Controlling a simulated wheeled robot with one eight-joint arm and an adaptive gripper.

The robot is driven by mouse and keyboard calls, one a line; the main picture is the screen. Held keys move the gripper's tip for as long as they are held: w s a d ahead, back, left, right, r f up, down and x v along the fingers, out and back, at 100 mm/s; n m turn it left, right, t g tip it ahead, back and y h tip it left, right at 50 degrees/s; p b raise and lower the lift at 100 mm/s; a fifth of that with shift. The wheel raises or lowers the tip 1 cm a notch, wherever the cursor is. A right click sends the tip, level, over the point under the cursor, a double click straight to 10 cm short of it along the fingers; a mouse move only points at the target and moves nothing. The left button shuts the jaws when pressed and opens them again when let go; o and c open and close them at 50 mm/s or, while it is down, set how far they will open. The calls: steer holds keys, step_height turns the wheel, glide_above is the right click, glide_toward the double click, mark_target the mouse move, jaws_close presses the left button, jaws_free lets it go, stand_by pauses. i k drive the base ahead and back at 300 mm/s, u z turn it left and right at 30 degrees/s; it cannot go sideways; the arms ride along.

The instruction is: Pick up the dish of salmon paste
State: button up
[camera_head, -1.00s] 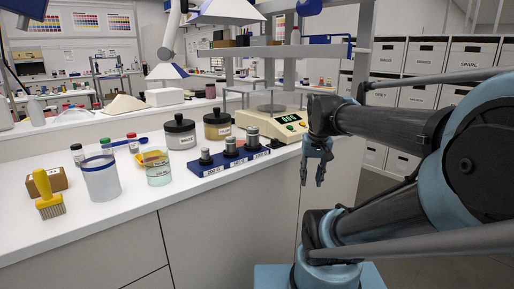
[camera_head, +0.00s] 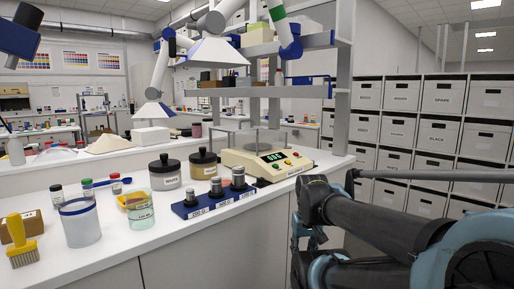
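No dish that I can clearly tell to be salmon paste shows. A small yellow-orange dish (camera_head: 124,201) sits on the white counter, partly hidden behind a glass beaker (camera_head: 140,212) with pale green liquid; its contents are too small to make out. My gripper (camera_head: 301,246) hangs in front of the counter at the right, well away from the dish and beside my dark arm. Its fingers are small and partly merged with the arm, so their opening is unclear. I see nothing held in it.
The white counter (camera_head: 110,258) also bears a blue-rimmed beaker (camera_head: 80,226), a yellow brush (camera_head: 21,243), lidded jars (camera_head: 166,175), a blue weight block (camera_head: 214,203) and a scale (camera_head: 267,163). Storage boxes (camera_head: 440,133) stand at the right.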

mark_target(226, 181)
steer(key=u, duration=0.6)
steer(key=k, duration=1)
steer(key=z, duration=0.4)
steer(key=i, duration=0.5)
